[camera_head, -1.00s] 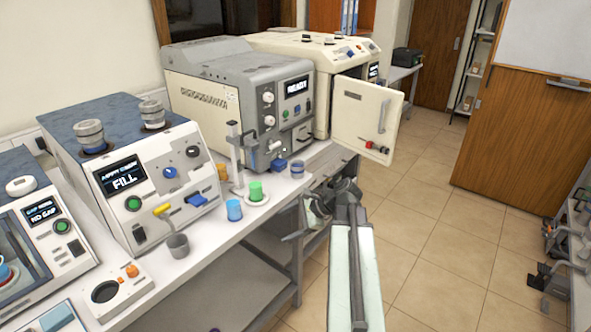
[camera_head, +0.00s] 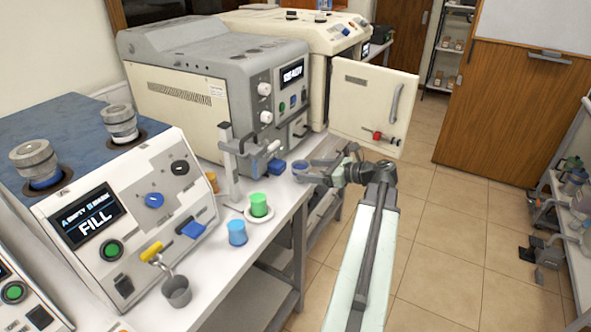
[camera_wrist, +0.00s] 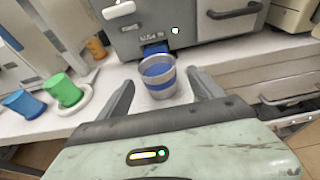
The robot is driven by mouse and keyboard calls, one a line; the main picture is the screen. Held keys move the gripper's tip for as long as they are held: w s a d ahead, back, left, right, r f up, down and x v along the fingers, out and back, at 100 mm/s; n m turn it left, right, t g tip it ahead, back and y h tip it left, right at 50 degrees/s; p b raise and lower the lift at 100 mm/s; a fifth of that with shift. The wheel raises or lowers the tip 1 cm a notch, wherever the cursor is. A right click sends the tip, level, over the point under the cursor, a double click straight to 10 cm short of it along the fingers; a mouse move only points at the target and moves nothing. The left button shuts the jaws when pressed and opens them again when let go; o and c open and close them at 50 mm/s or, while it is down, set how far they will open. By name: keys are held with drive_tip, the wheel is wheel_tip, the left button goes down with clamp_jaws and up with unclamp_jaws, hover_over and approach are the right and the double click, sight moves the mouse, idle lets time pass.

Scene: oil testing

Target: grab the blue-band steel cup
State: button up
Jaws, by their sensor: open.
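The blue-band steel cup (camera_wrist: 158,77) stands upright on the white bench in the wrist view, grey metal with a blue band and blue inside. In the head view the cup (camera_head: 301,167) sits near the bench edge, partly hidden by my gripper (camera_head: 325,169). In the wrist view my gripper (camera_wrist: 163,95) is open, with one finger on each side of the cup. The cup reaches into the space between the fingertips. I cannot tell whether either finger touches it.
A blue cup (camera_head: 237,232) and a green cup (camera_head: 258,205) on a white dish stand nearby. A grey machine (camera_head: 215,85) rises behind the cup. A cream door (camera_head: 370,108) hangs open to the right.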

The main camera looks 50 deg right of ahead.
sight(293, 170)
drive_tip(key=b+x, duration=0.2)
drive_tip(key=x, duration=0.5)
drive_tip(key=shift+w+a+f+b, duration=0.15)
drive_tip(key=shift+w+f+b, duration=0.1)
drive_tip(key=shift+f+b, duration=0.05)
drive_tip(key=shift+r, duration=0.1)
drive_tip(key=c, duration=1.6)
